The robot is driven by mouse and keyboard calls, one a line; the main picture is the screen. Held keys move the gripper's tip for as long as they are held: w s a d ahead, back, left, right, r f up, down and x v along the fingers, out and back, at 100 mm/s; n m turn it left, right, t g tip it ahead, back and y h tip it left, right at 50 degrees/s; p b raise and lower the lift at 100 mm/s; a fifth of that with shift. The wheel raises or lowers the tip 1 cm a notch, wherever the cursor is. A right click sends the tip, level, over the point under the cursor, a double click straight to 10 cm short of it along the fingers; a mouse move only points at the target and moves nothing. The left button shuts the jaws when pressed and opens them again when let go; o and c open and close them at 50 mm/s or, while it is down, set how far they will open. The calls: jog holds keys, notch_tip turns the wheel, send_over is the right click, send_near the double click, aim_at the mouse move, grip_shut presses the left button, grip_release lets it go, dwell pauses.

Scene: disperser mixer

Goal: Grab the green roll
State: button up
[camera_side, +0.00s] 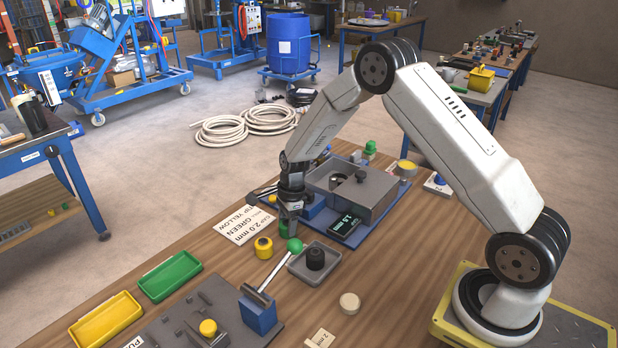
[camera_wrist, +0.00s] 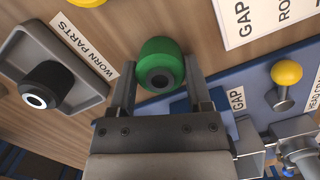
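The green roll (camera_wrist: 160,64) lies between the two fingertips of my gripper (camera_wrist: 160,72) in the wrist view. A finger stands close on each side of it, and I cannot tell whether they press on it. In the side view the green roll (camera_side: 283,229) shows low beside the fingers, partly hidden by them, at about table height. My gripper (camera_side: 290,222) points down there, at the left front edge of the blue mixer base.
A grey worn-parts tray (camera_side: 300,265) with a black roll stands close by. A yellow roll (camera_side: 264,247) and a lever with a green ball (camera_side: 294,246) are near my gripper. The mixer's grey housing (camera_side: 365,195) is to the right. Green and yellow trays (camera_side: 170,276) lie front left.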

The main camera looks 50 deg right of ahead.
jog(key=c, duration=0.5)
jog(key=shift+r, duration=0.2)
jog(key=shift+r, duration=0.45)
jog(key=s+a+r, duration=0.1)
jog(key=s+r, duration=1)
jog(key=s, duration=0.3)
jog(key=shift+a+r, duration=0.15)
jog(key=shift+r, duration=0.2)
